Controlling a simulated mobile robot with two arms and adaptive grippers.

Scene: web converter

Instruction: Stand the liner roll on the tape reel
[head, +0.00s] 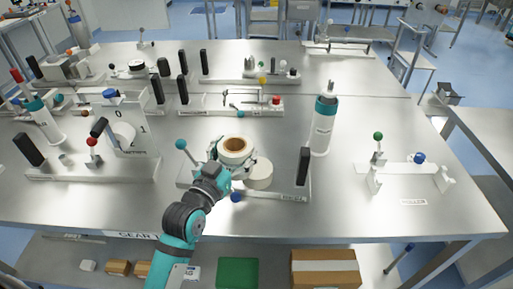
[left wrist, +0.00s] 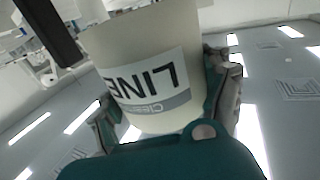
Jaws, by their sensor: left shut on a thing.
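The liner roll (head: 236,146) is a cream cylinder with a brown core ring on top; its "LINE" label faces my left wrist view (left wrist: 150,85). My left gripper (head: 232,163) is shut around its sides and holds it roughly upright; the fingers also show in the left wrist view (left wrist: 165,105). A low cream disc (head: 261,178), which looks like the tape reel, sits on a steel fixture just right of and below the roll in the head view. The roll partly overlaps it in the picture, and I cannot tell whether they touch. My right gripper is not in view.
The fixture has a black upright post (head: 304,167) at right and a teal-knobbed lever (head: 181,145) at left. A white and teal bottle (head: 322,130) stands behind the post. Several lever fixtures stand farther back. Bare table (head: 350,205) lies to the right.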

